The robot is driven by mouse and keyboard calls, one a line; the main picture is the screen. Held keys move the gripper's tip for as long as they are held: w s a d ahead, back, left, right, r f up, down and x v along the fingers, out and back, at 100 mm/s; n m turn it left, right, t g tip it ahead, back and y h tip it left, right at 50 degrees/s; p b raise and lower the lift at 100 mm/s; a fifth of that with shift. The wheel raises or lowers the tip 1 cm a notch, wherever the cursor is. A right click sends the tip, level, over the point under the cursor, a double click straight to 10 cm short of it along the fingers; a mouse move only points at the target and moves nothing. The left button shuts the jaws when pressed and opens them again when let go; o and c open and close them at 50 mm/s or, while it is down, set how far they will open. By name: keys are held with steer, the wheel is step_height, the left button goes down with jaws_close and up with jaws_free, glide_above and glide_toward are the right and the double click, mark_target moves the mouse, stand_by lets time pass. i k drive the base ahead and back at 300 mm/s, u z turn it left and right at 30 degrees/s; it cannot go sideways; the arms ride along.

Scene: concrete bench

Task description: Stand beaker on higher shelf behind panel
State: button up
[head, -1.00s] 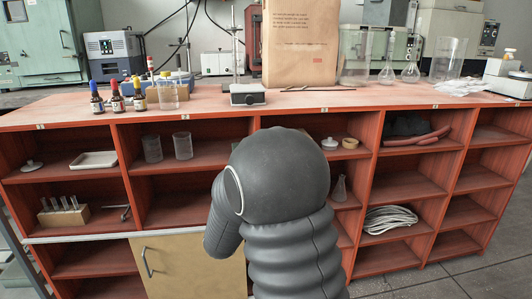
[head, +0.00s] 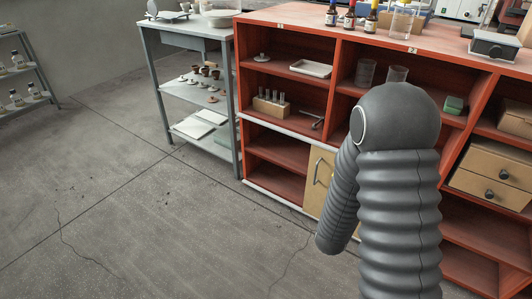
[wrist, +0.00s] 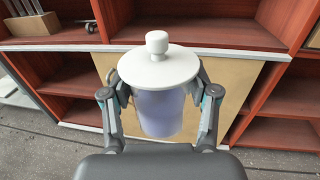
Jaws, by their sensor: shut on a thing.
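In the wrist view, my gripper (wrist: 160,98) is shut on a translucent, pale purple beaker (wrist: 160,115). A white lid with a round knob (wrist: 158,65) covers its top, and it hangs upright between the fingers. Behind it is the tan panel (wrist: 240,80) in the red shelf unit. In the head view, the panel (head: 316,181) with its metal handle closes a lower bay, and my arm hides its right part. The shelves behind the panel are hidden. The gripper and held beaker are hidden in the head view.
The red shelf unit (head: 285,45) has two glass beakers (head: 366,72), a white tray (head: 311,68) and a wooden tube rack (head: 271,105) on open shelves. Drawers (head: 492,184) are at right. A grey metal table (head: 180,45) stands left of the unit. The concrete floor in front is clear.

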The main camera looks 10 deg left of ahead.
mark_target(285, 153)
steer(key=u, duration=1.2)
steer(key=k, duration=1.1)
steer(key=z, duration=1.3)
steer(key=i, duration=1.45)
steer(key=z, duration=0.05)
